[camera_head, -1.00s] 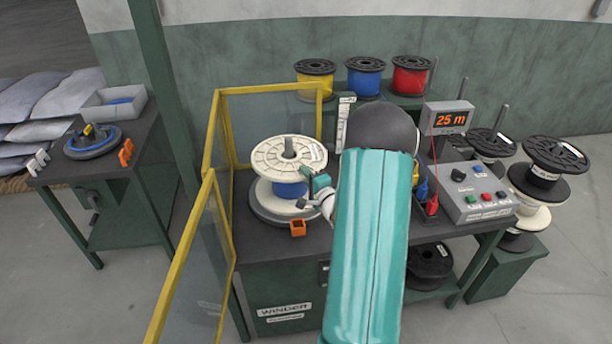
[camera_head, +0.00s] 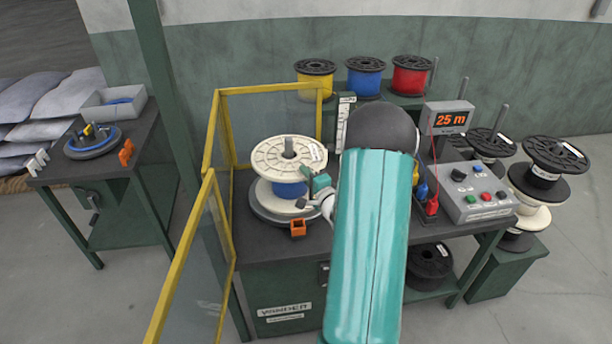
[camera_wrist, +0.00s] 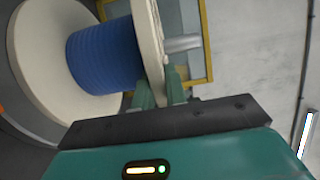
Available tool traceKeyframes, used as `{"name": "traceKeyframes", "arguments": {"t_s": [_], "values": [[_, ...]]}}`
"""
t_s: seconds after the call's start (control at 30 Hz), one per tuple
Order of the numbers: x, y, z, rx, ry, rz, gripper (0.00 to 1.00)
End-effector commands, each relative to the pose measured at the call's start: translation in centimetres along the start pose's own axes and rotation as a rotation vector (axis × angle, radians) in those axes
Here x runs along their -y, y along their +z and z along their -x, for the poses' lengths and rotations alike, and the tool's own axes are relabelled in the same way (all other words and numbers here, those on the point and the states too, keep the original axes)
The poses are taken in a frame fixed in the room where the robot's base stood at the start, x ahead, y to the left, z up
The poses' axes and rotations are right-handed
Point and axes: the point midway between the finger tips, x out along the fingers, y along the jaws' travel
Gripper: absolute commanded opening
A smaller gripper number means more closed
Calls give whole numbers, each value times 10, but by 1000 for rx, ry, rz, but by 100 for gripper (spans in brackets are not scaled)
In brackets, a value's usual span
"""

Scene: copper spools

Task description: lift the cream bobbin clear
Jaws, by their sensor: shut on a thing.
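The cream bobbin (camera_head: 268,158) is wound with blue wire (camera_head: 290,189) and sits on the grey round turntable (camera_head: 262,214). My gripper (camera_head: 310,190) is at the bobbin's right side. In the wrist view the bobbin's upper flange (camera_wrist: 148,35) is between the green fingers of my gripper (camera_wrist: 160,90), which are shut on its rim. The lower flange (camera_wrist: 32,50) also shows there. In the head view I cannot make out any gap between the bobbin and the turntable.
A yellow-framed guard (camera_head: 190,240) stands left and behind the bobbin. A control box (camera_head: 470,190) and a 25 m display (camera_head: 447,118) are at right. Yellow, blue and red spools (camera_head: 411,75) stand behind. An orange clip (camera_head: 298,228) is at the turntable's front edge.

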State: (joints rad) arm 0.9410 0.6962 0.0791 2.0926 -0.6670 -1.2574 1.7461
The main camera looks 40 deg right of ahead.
Motion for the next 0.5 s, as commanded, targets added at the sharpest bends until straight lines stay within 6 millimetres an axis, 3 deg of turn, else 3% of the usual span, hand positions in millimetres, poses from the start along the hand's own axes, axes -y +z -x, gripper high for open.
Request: {"name": "traceKeyframes", "arguments": {"t_s": [0.5], "values": [[9,0,-1,1,-10,3,0]]}}
